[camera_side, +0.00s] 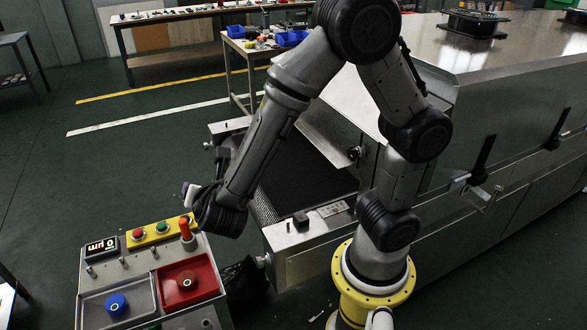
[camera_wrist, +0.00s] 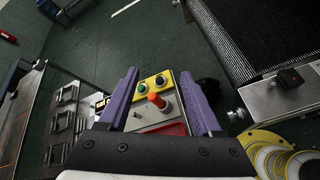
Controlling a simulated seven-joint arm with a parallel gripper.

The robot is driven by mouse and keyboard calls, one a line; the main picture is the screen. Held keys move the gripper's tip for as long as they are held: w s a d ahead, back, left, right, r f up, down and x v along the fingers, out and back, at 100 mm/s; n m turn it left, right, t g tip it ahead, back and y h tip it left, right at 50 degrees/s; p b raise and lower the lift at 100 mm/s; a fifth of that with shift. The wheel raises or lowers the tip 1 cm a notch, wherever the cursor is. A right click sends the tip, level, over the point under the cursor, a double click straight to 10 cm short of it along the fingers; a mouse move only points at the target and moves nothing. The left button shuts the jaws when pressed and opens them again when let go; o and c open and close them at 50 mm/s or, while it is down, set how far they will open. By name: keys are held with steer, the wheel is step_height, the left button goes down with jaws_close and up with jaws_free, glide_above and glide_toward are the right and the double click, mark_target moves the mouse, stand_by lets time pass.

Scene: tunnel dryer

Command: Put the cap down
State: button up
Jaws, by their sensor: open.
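My gripper (camera_side: 188,192) is above the back of a small control stand (camera_side: 150,258). In the wrist view its two purple fingers (camera_wrist: 161,76) are spread apart with nothing between them. A round red cap-like piece (camera_side: 187,281) sits in the red tray (camera_side: 205,269) on the stand. A round blue one (camera_side: 117,305) sits in the grey tray (camera_side: 92,308). I cannot tell which piece the task calls the cap.
A yellow button strip (camera_side: 160,231) and a display (camera_side: 101,247) are at the stand's back edge. The dryer's dark mesh belt (camera_side: 305,175) lies to the right, with a black block (camera_side: 300,220) on its near frame.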

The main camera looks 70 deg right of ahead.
steer(key=s+d+r+m+g+y, duration=0.2)
steer(key=s+d+r+m+g, duration=0.25)
steer(key=s+d+m, duration=0.5)
steer(key=s+a+r+m+y, duration=0.2)
steer(key=s+a+m+y, duration=0.1)
steer(key=s+m, duration=0.2)
steer(key=s+a+r+m+t+y, duration=0.1)
steer(key=s+a+r+m+y, duration=0.1)
steer(key=s+m, duration=0.3)
steer(key=shift+a+m+y, duration=0.55)
steer(key=shift+m+y, duration=0.15)
steer(key=shift+m, duration=0.05)
